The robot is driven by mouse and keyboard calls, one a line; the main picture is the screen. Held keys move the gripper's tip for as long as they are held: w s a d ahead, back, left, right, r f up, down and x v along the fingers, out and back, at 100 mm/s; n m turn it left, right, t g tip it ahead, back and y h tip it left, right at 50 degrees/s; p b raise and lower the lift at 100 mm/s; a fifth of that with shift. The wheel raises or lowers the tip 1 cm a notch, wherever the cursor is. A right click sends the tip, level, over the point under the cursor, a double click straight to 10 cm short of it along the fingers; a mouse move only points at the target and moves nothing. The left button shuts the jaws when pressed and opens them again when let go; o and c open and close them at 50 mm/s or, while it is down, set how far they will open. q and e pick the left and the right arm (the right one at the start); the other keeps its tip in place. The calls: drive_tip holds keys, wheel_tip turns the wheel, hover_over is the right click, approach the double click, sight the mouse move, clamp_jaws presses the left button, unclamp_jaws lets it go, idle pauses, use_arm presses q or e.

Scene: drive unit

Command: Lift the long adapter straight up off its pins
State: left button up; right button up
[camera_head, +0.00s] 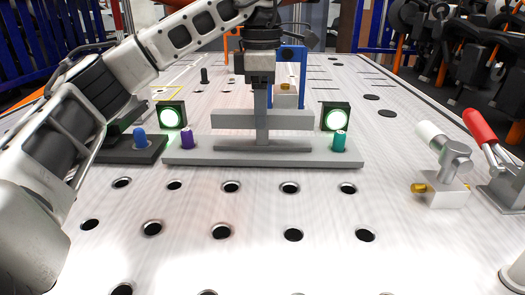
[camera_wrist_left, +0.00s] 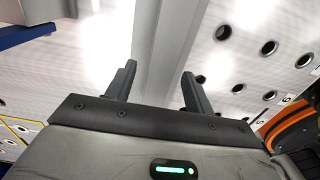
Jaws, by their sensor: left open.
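The long grey adapter (camera_head: 200,153) lies flat across the perforated table in the head view. A purple pin (camera_head: 180,162) shows near its left end and a teal pin (camera_head: 339,141) near its right end. In the left wrist view, the open fingers (camera_wrist_left: 158,88) lie on either side of a long grey bar (camera_wrist_left: 160,40). Contact cannot be told. My right gripper is not in view.
A dark block with a blue knob (camera_head: 139,136) is at left. The table in front is clear.

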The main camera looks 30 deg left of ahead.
sight(263, 131)
use_arm(q)
drive_tip(key=shift+d+f, duration=0.1)
drive_tip(key=shift+f, duration=2.55)
clamp_jaws()
drive_tip(key=shift+w+r, duration=0.1)
drive_tip(key=shift+r, duration=0.1)
